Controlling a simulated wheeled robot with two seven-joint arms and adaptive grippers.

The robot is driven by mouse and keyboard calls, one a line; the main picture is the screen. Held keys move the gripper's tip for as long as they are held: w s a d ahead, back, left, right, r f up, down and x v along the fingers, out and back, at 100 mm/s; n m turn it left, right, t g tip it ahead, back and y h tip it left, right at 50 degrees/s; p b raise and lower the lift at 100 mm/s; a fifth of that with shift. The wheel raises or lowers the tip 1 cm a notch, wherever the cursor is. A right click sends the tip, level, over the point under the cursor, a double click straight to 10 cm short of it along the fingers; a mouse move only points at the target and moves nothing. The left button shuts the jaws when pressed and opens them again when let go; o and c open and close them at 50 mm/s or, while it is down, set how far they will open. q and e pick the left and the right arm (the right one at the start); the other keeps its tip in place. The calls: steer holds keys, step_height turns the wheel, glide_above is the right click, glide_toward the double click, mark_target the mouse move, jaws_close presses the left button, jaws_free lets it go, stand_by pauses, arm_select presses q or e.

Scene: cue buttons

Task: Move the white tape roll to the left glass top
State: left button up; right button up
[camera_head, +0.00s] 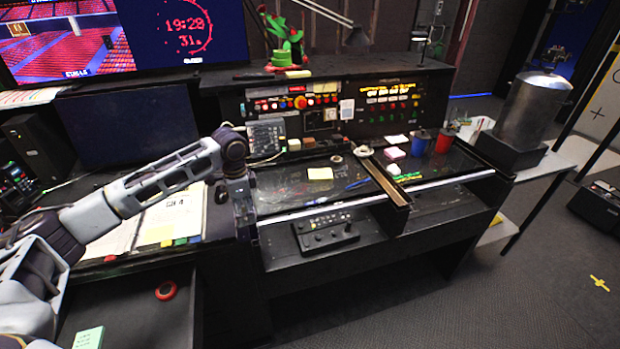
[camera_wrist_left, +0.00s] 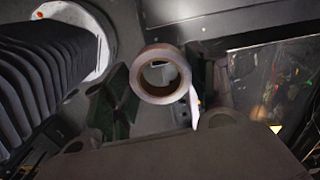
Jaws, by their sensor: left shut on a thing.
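My left gripper (camera_head: 244,215) points down at the left edge of the left glass top (camera_head: 288,188), in front of the console. In the left wrist view its dark fingers stand on both sides of a white tape roll (camera_wrist_left: 148,91), and it is shut on the roll. The roll's round hole faces the camera, and a loose end hangs at its right. In the head view the held roll is hard to make out. My right gripper is not in view.
A pale ring-shaped roll (camera_head: 363,151) lies near the back end of the brown divider (camera_head: 392,188). A control box (camera_head: 325,230) sits below the front edge. Papers lie left.

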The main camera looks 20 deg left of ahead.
arm_select(q)
steer(key=m, duration=0.9)
steer(key=shift+s+d+f+m, duration=0.1)
steer(key=shift+s+d+m, duration=0.1)
steer(key=shift+m, duration=0.1)
steer(key=shift+w+m, duration=0.25)
steer(key=shift+m, duration=0.25)
